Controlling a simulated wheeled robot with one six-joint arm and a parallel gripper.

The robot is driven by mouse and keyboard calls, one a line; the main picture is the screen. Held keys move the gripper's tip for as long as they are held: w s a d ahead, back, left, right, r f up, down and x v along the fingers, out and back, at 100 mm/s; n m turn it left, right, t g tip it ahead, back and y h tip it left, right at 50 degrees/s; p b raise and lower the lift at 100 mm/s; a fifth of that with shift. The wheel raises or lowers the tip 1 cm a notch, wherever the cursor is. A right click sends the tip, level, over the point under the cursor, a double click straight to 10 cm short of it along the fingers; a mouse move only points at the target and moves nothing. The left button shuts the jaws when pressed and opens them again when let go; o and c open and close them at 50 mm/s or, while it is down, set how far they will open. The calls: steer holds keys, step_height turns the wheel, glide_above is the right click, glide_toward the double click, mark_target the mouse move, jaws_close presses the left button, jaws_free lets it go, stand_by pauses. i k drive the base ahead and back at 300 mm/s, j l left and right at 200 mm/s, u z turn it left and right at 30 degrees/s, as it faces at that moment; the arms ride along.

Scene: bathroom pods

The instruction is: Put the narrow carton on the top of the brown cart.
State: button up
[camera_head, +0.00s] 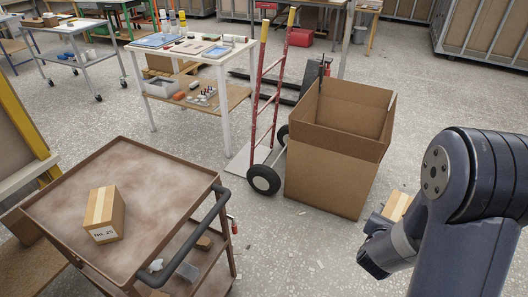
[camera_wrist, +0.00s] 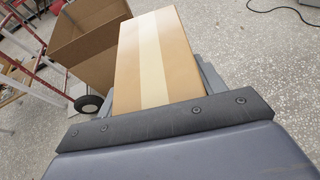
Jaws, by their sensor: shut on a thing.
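The narrow carton (camera_wrist: 155,62) is brown with a pale tape strip and sits between the jaws of my gripper (camera_wrist: 162,84) in the wrist view. In the head view only a small part of the carton (camera_head: 397,204) shows past my arm at the lower right. My gripper is shut on it; the fingertips are mostly hidden. The brown cart (camera_head: 160,188) stands at the lower left in the head view, apart from my gripper. Another taped carton (camera_head: 104,214), with a printed label, lies on its top.
A large open cardboard box (camera_head: 330,172) and a red hand truck (camera_head: 270,100) stand between the cart and my arm. The cart's dark handle (camera_head: 200,235) faces right. A white table (camera_head: 195,55) with small items stands behind. The cart top is free around its carton.

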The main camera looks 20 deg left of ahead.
mark_target(155, 183)
steer(key=i, duration=1.4)
steer(key=i+u, duration=0.2)
steer(key=u, duration=0.15)
steer(key=i+u, duration=0.15)
steer(key=u, duration=0.2)
steer(key=i+l+u, duration=0.15)
steer(key=u, duration=1.8)
